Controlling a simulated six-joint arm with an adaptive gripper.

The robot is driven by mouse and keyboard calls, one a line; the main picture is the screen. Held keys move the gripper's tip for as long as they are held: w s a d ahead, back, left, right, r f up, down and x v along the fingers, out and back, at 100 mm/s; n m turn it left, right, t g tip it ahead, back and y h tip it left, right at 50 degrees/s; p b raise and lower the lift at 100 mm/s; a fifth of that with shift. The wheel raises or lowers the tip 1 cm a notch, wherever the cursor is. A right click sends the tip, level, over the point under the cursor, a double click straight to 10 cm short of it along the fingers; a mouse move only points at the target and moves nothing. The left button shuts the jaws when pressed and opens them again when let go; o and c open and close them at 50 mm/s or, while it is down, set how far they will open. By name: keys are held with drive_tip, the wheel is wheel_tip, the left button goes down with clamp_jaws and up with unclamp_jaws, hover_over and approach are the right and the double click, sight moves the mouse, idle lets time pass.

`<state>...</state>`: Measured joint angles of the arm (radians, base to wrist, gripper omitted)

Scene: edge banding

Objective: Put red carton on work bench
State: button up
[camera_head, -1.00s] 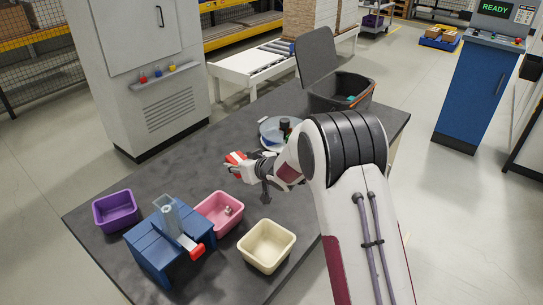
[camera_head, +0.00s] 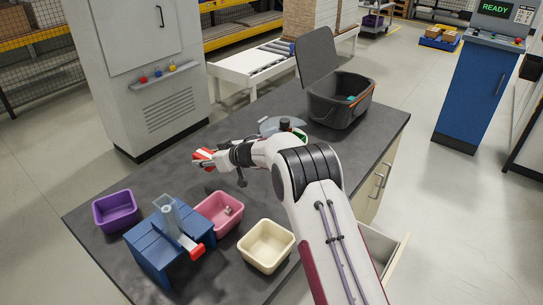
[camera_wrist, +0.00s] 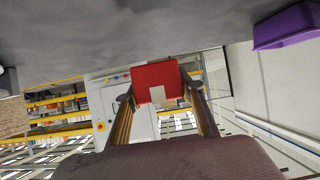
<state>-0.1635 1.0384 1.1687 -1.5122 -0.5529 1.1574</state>
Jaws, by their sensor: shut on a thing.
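The red carton (camera_head: 203,156), with a white patch, is held at the tip of my gripper (camera_head: 212,157) in the head view. In the wrist view the red carton (camera_wrist: 156,82) sits between the two fingers of my gripper (camera_wrist: 157,97), which are shut on it. The dark grey work bench (camera_head: 160,180) lies beneath, and it also fills the top of the wrist view (camera_wrist: 150,35). The carton appears above the bench's left-middle part; I cannot tell the exact gap.
A purple bin (camera_head: 116,210), a blue stand (camera_head: 165,245), a pink bin (camera_head: 219,212) and a cream bin (camera_head: 267,246) stand at the front. Bench left of the carton is clear.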

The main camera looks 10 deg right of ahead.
sight(200, 150)
drive_tip(key=shift+w+a+r, duration=0.2)
drive_tip(key=shift+w+a, duration=0.25)
drive_tip(key=shift+w, duration=0.05)
drive_tip(key=shift+w+a+r, duration=0.15)
drive_tip(key=shift+w+r, duration=0.15)
drive_tip(key=shift+r, duration=0.35)
drive_tip(key=shift+w+a+r, duration=0.1)
drive_tip(key=shift+w+r, duration=0.2)
drive_tip(key=shift+r, duration=0.3)
drive_tip(key=shift+s+f, duration=0.1)
drive_tip(key=shift+f, duration=0.15)
drive_tip(key=shift+d, duration=0.1)
drive_tip(key=shift+f, duration=3.1)
drive_tip(key=shift+f, duration=1.85)
drive_tip(key=shift+f, duration=0.15)
